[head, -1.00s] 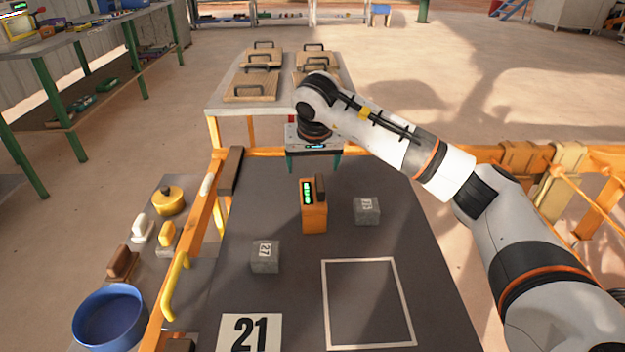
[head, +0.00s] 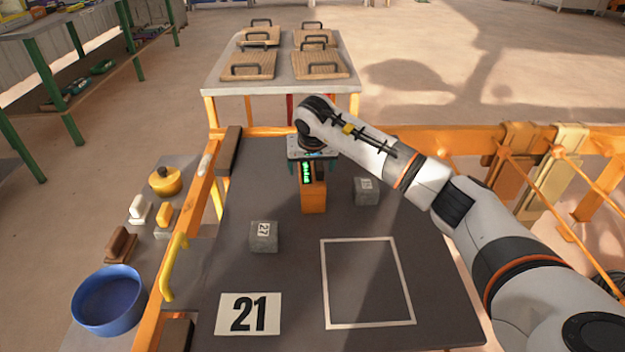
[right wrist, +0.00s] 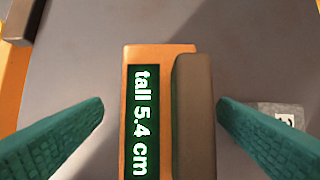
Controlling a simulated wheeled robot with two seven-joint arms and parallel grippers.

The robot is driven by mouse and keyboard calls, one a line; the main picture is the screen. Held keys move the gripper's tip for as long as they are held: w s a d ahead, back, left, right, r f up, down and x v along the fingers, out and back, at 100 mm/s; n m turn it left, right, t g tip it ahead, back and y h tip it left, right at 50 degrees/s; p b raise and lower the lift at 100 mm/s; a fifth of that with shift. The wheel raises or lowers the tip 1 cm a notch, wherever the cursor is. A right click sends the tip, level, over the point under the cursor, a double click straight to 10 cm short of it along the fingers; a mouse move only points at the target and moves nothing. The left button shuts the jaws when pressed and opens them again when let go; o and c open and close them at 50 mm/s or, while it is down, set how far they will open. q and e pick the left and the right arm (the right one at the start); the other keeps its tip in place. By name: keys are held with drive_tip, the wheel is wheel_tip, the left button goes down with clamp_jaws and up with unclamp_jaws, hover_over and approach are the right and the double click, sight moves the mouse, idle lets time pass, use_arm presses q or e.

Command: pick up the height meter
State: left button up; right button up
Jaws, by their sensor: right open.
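The height meter (head: 314,198) is an orange box with a green lit display and a dark grip block. It stands upright on the dark table, and my right gripper (head: 313,166) is right above it, covering its top in the head view. In the right wrist view the meter (right wrist: 160,60) lies between the two green fingers of my right gripper (right wrist: 160,118), with a gap on each side. The fingers are open and touch nothing. The display reads "tall 5.4 cm". My left gripper is not in view.
Two grey numbered blocks stand nearby, one marked 27 (head: 264,236) at left and another (head: 367,191) close on the right. A white square outline (head: 325,290) and a "21" card (head: 248,314) lie in front. An orange rail (head: 190,240) edges the table's left side.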

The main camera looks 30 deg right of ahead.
drive_tip(key=shift+w+f, duration=0.1)
drive_tip(key=shift+f, duration=0.15)
drive_tip(key=shift+r, duration=0.15)
drive_tip(key=c, duration=1.4)
